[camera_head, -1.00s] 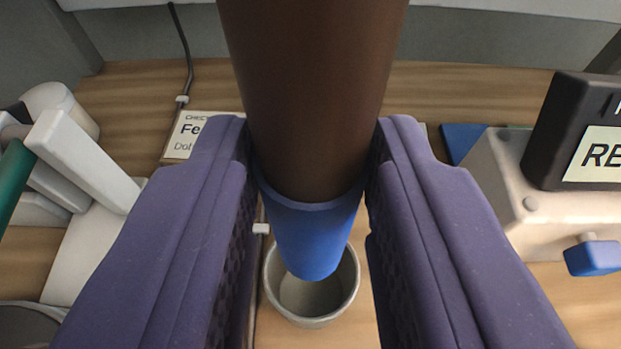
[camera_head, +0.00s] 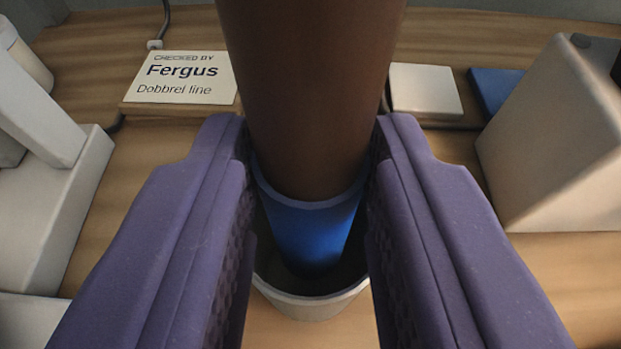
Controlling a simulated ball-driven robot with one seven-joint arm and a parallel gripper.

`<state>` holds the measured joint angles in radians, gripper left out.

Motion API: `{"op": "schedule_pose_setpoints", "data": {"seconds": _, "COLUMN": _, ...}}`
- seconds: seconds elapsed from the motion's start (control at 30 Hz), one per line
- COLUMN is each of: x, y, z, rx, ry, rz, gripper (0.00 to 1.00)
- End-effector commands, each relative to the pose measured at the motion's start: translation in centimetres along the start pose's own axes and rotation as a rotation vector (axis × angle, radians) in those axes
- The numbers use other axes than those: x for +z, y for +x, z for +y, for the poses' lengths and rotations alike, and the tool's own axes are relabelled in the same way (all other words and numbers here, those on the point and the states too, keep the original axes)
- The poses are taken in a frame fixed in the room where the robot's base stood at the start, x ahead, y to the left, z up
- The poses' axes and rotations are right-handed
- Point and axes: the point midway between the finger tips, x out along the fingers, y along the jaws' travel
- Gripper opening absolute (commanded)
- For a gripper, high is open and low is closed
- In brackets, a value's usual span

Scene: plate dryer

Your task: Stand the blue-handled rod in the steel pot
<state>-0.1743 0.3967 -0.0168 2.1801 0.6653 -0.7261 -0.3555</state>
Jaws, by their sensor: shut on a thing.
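My gripper (camera_head: 308,165) is shut on the rod (camera_head: 305,90), which has a dark brown shaft and a blue end (camera_head: 308,235). The purple fingers press on it from both sides near where brown meets blue. The rod is close to upright, blue end down. The steel pot (camera_head: 312,305), a grey round cup, stands on the wooden table directly below. The lower blue tip appears inside the pot's mouth. The fingers hide the pot's left and right sides, and I cannot tell whether the tip touches the bottom.
A card reading "Fergus, Dobbrel line" (camera_head: 185,78) stands behind to the left. A white device (camera_head: 45,180) is at left. A beige box (camera_head: 560,140) is at right, with a blue pad (camera_head: 496,88) and white block (camera_head: 425,88) behind. A dark cable runs along the back.

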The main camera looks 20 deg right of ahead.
Motion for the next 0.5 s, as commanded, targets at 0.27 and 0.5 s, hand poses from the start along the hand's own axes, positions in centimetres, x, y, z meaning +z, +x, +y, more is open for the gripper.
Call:
{"op": "schedule_pose_setpoints", "data": {"seconds": 0.27, "x": 0.02, "y": 0.01, "z": -0.01, "rx": 0.000, "ry": 0.000, "rz": 0.000, "gripper": 0.35}}
{"op": "schedule_pose_setpoints", "data": {"seconds": 0.5, "x": 0.03, "y": 0.01, "z": -0.01, "rx": 0.000, "ry": 0.001, "rz": 0.000, "gripper": 0.63}}
